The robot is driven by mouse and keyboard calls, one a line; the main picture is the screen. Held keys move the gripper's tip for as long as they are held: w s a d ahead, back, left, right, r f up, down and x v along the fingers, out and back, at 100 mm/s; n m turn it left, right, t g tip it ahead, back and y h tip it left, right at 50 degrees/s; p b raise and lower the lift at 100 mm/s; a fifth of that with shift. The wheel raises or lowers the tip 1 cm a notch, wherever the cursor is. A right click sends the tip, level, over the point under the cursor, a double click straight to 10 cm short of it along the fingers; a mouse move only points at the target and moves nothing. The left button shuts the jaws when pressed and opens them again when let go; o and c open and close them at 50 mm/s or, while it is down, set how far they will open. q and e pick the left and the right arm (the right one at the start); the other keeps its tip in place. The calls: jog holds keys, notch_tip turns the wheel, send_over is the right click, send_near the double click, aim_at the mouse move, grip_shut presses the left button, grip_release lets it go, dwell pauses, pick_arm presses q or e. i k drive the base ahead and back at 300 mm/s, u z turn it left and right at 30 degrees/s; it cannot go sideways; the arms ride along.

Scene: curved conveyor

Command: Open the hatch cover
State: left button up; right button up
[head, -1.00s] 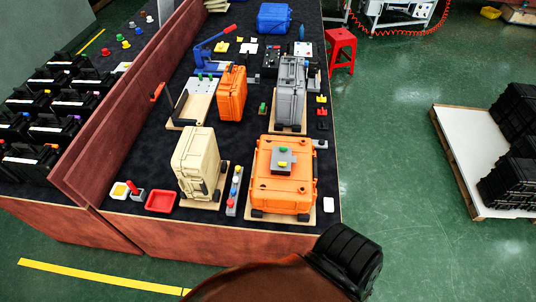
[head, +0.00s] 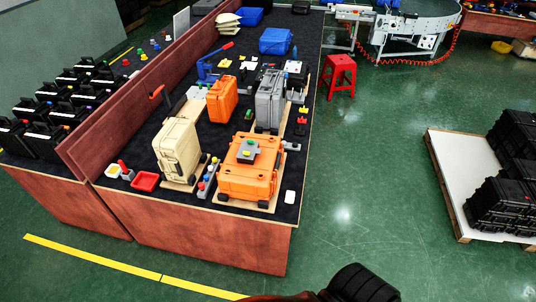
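I cannot make out a hatch cover for certain in the head view. A round grey conveyor-like unit (head: 418,38) with white control boxes stands at the far top right, too small to show a hatch clearly. On the dark-topped bench, an orange case (head: 250,182) lies flat with a small grey block (head: 244,151) on top. A beige case (head: 177,150), a grey case (head: 270,101) and a second orange case (head: 222,99) stand upright behind or beside it. Neither of my grippers is in view. A black ribbed part (head: 361,285) is cut off at the bottom edge.
The wooden-sided bench (head: 200,235) fills the left middle. A red stool (head: 338,76) stands on the green floor right of it. A pallet (head: 449,190) with black cases is at the right. The floor between bench and pallet is clear. A red hose (head: 452,50) hangs by the conveyor.

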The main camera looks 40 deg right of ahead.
aim_at(253, 149)
jog(key=z, duration=1.4)
jog(key=i, duration=0.5)
jog(key=z, duration=0.3)
jog(key=k, duration=0.4)
jog(key=z, duration=0.35)
